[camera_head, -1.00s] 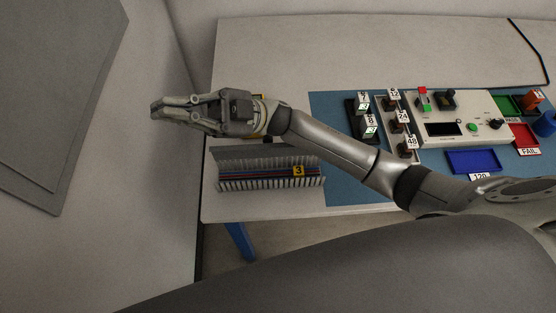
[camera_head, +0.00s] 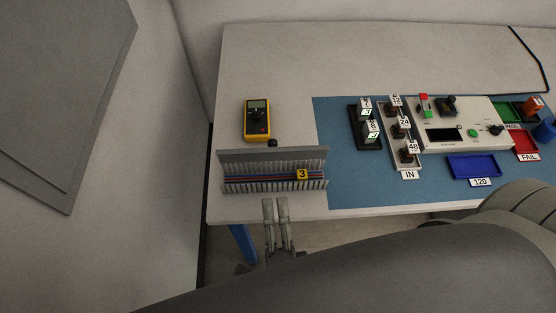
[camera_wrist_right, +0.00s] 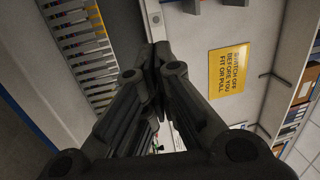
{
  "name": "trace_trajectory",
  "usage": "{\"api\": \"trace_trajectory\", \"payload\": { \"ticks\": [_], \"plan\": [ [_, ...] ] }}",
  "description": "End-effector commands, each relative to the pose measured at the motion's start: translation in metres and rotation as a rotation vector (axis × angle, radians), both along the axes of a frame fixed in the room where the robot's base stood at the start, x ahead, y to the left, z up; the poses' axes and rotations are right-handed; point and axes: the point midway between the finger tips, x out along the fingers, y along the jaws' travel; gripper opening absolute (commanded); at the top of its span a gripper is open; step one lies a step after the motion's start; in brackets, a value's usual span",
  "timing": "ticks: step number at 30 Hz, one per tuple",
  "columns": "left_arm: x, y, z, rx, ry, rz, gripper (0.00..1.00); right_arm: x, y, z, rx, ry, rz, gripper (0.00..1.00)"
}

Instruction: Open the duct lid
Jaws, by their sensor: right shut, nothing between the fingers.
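The grey slotted duct (camera_head: 238,186) lies near the front left of the table, with red, blue and dark wires showing inside and a yellow "3" tag. Its lid (camera_head: 250,156) stands raised along the far side, with a small black knob (camera_head: 272,143) at its top edge. My right gripper (camera_head: 275,200) is just in front of the duct at the table's front edge, apart from the lid, shut and empty. In the right wrist view the shut fingers (camera_wrist_right: 157,58) point past the slotted duct (camera_wrist_right: 78,38) at upper left. My left gripper is not in view.
A yellow multimeter (camera_head: 257,120) lies behind the duct. To the right, a blue mat (camera_head: 340,185) bears switch blocks, a control panel (camera_head: 470,112) and a blue tray (camera_head: 474,167). The table behind is clear. A yellow warning sign (camera_wrist_right: 229,71) shows in the wrist view.

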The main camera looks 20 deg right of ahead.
Motion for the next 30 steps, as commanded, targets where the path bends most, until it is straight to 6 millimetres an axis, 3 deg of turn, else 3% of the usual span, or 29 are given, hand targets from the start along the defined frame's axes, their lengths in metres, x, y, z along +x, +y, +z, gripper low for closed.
{"api": "trace_trajectory", "payload": {
  "ticks": [3,8,14,24,30],
  "plan": [
    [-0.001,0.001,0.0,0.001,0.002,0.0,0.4,-0.018,-0.006,-0.017,0.048,0.091,-0.043,0.0],
    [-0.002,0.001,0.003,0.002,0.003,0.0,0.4,-0.019,-0.01,-0.022,0.065,0.122,-0.06,0.0],
    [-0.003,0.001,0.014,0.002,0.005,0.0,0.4,0.012,-0.018,-0.018,0.065,0.118,-0.06,0.0],
    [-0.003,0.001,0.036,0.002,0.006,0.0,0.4,0.08,-0.037,-0.016,0.064,0.117,-0.058,0.0],
    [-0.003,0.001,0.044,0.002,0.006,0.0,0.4,0.103,-0.044,-0.017,0.063,0.118,-0.056,0.0]
  ]
}}
